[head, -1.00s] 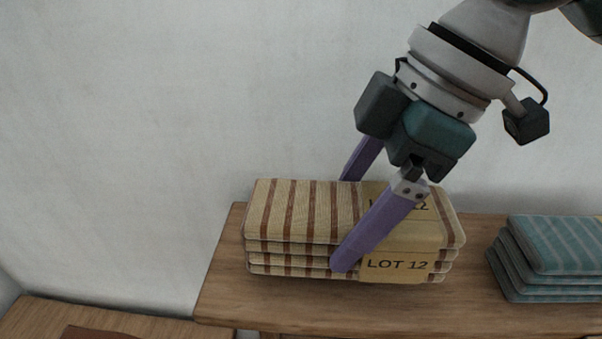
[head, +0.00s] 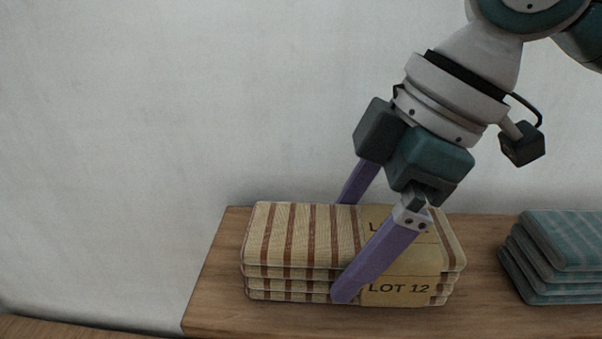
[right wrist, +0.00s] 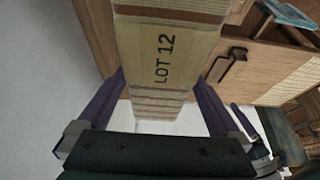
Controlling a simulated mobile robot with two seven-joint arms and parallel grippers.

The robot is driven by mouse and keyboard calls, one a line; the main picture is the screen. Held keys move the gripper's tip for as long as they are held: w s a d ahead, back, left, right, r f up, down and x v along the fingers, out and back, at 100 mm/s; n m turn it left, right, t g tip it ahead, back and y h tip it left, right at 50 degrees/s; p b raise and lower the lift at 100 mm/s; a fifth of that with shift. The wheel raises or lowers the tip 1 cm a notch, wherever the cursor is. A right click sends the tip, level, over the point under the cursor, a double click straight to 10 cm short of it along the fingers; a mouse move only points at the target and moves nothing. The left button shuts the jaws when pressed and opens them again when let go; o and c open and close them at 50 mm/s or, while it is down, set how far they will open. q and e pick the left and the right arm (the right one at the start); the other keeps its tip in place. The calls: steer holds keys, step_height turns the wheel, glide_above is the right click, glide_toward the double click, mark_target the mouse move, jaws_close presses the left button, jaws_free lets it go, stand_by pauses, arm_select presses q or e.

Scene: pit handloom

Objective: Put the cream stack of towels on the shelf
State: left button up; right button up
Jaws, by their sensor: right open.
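The cream stack of towels (head: 300,238) with brown stripes and a "LOT 12" band rests level on the wooden shelf board (head: 215,300). It also shows between the fingers in the right wrist view (right wrist: 165,60). My right gripper (head: 345,252) is open around the stack. One purple finger is in front of the stack, the other behind it, its tip hidden by the towels. In the right wrist view narrow gaps seem to show beside the fingers. My left gripper is not in view.
A teal striped stack (head: 565,245) stands on the same board to the right, with bare wood between. A pale wall (head: 120,150) rises close behind. Another wooden surface (head: 60,328) lies at the lower left. A dark handle (right wrist: 228,66) shows in the right wrist view.

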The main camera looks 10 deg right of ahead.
arm_select(q)
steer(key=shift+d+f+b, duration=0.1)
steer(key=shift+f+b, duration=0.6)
steer(key=shift+b, duration=0.05)
arm_select(e)
steer(key=v, duration=1.2)
steer(key=shift+r, duration=0.15)
